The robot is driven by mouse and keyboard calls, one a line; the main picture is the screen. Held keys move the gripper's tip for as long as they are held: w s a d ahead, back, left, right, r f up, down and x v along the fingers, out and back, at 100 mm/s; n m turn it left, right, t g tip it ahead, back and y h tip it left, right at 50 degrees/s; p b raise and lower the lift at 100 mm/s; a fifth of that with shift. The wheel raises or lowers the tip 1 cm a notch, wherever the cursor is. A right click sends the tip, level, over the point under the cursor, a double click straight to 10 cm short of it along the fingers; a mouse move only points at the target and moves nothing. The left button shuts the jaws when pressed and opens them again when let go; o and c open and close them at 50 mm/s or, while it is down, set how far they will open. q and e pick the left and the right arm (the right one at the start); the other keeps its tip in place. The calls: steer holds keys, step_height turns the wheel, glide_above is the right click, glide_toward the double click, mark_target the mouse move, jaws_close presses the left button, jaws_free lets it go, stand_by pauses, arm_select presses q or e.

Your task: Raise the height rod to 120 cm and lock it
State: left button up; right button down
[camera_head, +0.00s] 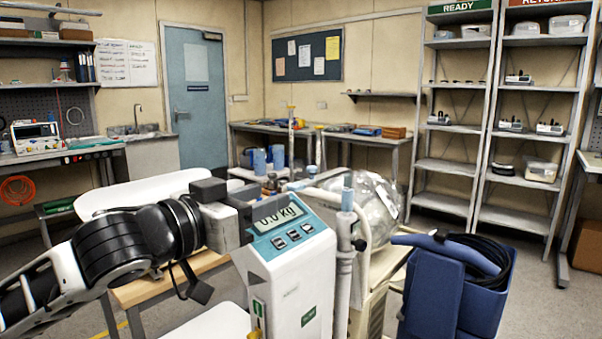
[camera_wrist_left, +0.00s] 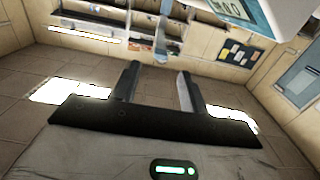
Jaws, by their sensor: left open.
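A white scale column with a teal display panel (camera_head: 285,228) stands in the centre foreground of the head view; its screen reads 0.0 kg. A pale upright rod (camera_head: 343,270) with a blue upper part (camera_head: 347,197) stands along its right side, with a small dark knob (camera_head: 360,244) on it. I cannot read any height mark. My left gripper (camera_head: 243,200) is at the display's upper left edge, open. In the left wrist view its two fingers (camera_wrist_left: 158,78) are apart with nothing between them; the rod (camera_wrist_left: 161,45) shows beyond their tips, apart from them. My right gripper is not in view.
A blue bin with a black hose (camera_head: 455,280) stands right of the scale. A clear bagged item (camera_head: 375,210) sits behind the rod. A bench (camera_head: 150,290) lies under my left arm. Shelves (camera_head: 450,165) stand at the back right, with free floor before them.

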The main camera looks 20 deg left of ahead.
mark_target(304, 182)
arm_select(q)
steer(key=p+x, duration=0.1)
steer(key=x, duration=0.9)
